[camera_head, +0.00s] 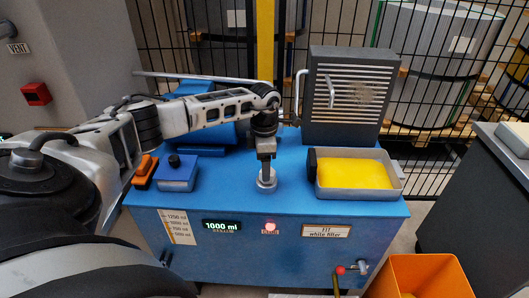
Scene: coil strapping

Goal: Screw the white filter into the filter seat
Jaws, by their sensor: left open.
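My left gripper (266,172) points straight down over the middle of the blue bench top. It is open, with its fingertips at a small pale grey-white round piece (267,183) standing on the bench. I cannot tell whether this piece is the white filter, the filter seat, or the one in the other, since the fingers cover its top. Whether the fingers touch it is too small to tell. A label (326,231) on the bench front reads "FIT white filter". My right gripper is not in view.
A grey tray (358,193) with a yellow surface inside is at the bench's right. A dark louvred box (348,97) stands behind it. A small blue box (177,174) and an orange item (144,171) are at the left. An orange bin (421,277) stands at front right.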

